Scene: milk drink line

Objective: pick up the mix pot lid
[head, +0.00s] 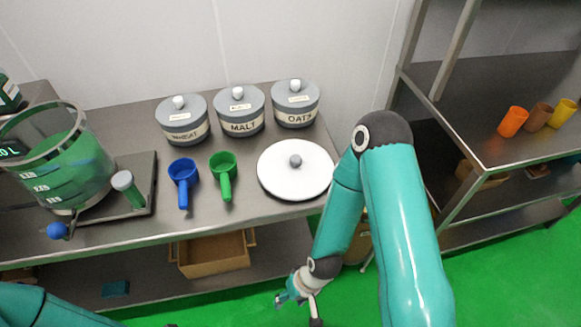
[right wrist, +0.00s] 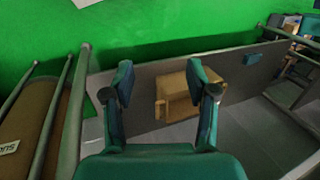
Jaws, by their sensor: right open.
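The mix pot lid appears to be the round white lid (head: 295,178) with a grey knob (head: 295,160), lying flat at the right front of the steel table in the head view. My right gripper (head: 290,297) is low, in front of the table and below the lid, apart from it. In the right wrist view, my right gripper (right wrist: 160,85) is open with nothing between its fingers, and the lid is not in that view. A teal part of my left arm shows at the lower left of the head view; its gripper is out of view.
A blue scoop (head: 184,178) and a green scoop (head: 223,172) lie left of the lid. Lidded pots marked MALT (head: 242,127) and OATS (head: 297,117) stand behind. A clear mixing vessel (head: 60,165) stands left.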

